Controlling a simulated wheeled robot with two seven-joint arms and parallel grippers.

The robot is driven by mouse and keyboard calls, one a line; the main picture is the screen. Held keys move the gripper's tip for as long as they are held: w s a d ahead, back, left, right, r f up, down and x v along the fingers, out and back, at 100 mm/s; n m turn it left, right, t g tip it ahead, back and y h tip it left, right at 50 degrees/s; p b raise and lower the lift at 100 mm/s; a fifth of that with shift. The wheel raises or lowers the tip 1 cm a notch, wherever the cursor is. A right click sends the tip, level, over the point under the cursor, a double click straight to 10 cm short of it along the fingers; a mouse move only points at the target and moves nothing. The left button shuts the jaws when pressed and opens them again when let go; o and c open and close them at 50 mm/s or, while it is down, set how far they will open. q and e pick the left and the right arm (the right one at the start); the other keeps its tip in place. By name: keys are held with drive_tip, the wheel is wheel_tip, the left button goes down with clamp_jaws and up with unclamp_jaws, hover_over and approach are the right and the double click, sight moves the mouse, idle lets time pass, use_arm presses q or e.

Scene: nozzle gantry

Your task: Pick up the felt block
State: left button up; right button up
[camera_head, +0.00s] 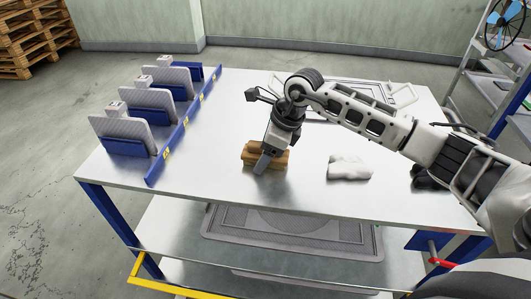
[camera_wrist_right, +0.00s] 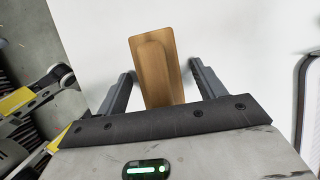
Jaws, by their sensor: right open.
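The felt block appears to be the tan-brown block (camera_head: 279,158) with a raised narrower top, lying on the metal table near its front middle. My right gripper (camera_head: 265,160) points down over it and hides part of it. In the right wrist view the block (camera_wrist_right: 157,70) lies between the two spread fingers of my right gripper (camera_wrist_right: 160,71). A gap shows on each side, so the fingers are open and not pressed on it. My left gripper is in neither view.
Grey plates (camera_head: 124,132) stand in blue holders behind a blue rail (camera_head: 183,125) at the left. A dark object (camera_head: 425,177) is partly hidden by my arm. A grey tray (camera_head: 290,235) lies on the lower shelf.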

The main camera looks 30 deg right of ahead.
drive_tip(key=shift+c, duration=0.3)
drive_tip(key=c, duration=1)
drive_tip(key=shift+c, duration=0.2)
drive_tip(key=shift+r, duration=0.1)
